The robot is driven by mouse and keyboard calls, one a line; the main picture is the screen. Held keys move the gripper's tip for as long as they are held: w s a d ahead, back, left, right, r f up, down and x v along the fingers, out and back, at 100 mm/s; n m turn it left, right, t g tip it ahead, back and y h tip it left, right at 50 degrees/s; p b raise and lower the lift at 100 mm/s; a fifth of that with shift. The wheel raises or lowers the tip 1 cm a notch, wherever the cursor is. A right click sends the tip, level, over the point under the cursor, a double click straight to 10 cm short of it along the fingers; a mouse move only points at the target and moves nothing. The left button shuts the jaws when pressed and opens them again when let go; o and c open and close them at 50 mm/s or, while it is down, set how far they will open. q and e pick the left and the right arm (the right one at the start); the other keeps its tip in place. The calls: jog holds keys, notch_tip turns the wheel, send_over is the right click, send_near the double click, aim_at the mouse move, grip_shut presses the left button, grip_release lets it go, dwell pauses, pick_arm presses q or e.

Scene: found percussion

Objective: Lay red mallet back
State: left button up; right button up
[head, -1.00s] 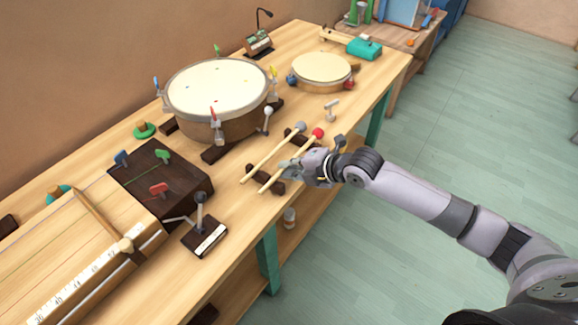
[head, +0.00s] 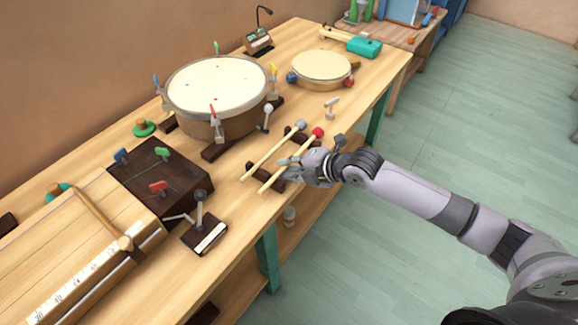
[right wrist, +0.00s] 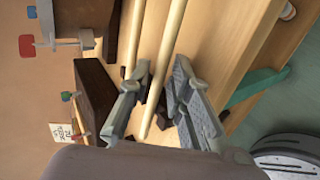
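The red mallet (head: 305,145) has a pale wooden stick and a red head. It lies across two dark rest blocks (head: 278,184), beside and roughly parallel to a grey-headed mallet (head: 262,160). My right gripper (head: 290,168) is at the red mallet's stick, low over the bench. In the right wrist view, the red mallet's stick (right wrist: 163,75) passes between the two spread fingers (right wrist: 155,98), with gaps visible at its sides. Its head is out of that view. My left gripper is in neither view.
A large drum (head: 215,88) and a small drum (head: 320,68) stand further back on the bench (head: 235,205). A dark box (head: 165,185) with coloured pegs and a small lever stand (head: 203,233) are to the left. Open floor lies to the right.

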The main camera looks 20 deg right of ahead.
jog(key=shift+o, duration=1.2)
jog(key=shift+s+d, duration=0.1)
jog(key=v, duration=1.1)
jog(key=shift+s+d+r, duration=0.15)
jog(key=shift+s+r, duration=0.1)
jog(key=shift+r, duration=0.05)
